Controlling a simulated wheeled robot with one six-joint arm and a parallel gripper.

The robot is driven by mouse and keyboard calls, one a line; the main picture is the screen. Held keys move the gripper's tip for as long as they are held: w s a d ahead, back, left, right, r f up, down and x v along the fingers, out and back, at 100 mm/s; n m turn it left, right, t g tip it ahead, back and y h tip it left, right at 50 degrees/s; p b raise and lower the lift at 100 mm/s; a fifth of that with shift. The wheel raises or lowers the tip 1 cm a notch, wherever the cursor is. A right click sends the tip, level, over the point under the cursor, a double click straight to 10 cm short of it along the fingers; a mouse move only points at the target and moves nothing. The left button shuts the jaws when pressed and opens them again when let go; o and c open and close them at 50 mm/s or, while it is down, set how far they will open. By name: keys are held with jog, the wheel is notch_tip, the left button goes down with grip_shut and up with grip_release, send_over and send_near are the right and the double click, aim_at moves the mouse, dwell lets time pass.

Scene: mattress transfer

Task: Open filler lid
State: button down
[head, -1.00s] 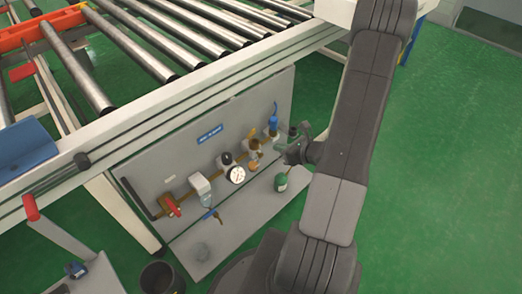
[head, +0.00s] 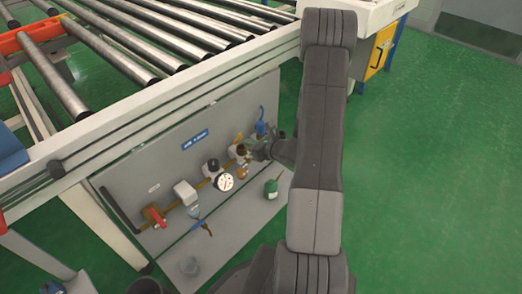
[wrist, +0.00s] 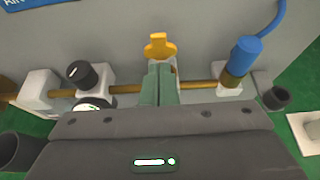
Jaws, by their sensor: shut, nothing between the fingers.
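The filler lid appears to be the orange wing-shaped cap (wrist: 157,46) on the brass pipe line, in the wrist view. It stands upright just beyond my fingertips. It also shows small in the head view (head: 239,137), beside my gripper. My gripper (wrist: 158,70) has green fingers pressed together with nothing between them. They point at the base of the cap and hide the fitting below it; I cannot tell whether they touch it. In the head view my gripper (head: 252,151) reaches the panel from the right. An amber bowl (head: 243,173) hangs below the fitting.
A pressure gauge (head: 225,182), black knob (wrist: 82,75) and red-handled valve (head: 154,216) lie left along the pipe. A blue fitting with a hose (wrist: 246,54) stands close right. A green bottle (head: 271,188) sits on the ledge. The roller conveyor (head: 150,60) overhangs the panel.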

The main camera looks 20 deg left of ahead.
aim_at(240, 135)
jog(key=shift+w+a+r, duration=0.2)
jog(key=shift+a+r, duration=0.05)
jog(key=shift+a, duration=0.25)
jog(key=shift+w+a+r, duration=0.2)
jog(key=shift+a, duration=0.25)
jog(key=shift+r, duration=0.1)
jog(key=shift+a+r+g+h+p, duration=0.3)
jog(key=shift+r+h+p, duration=0.1)
jog(key=shift+p, duration=0.65)
jog(key=a+h+p, duration=0.1)
jog(key=p, duration=0.1)
jog(key=w+a+h+p, duration=0.1)
jog(key=p, duration=0.2)
jog(key=shift+a+r+g, duration=0.1)
jog(key=shift+r+g, duration=0.3)
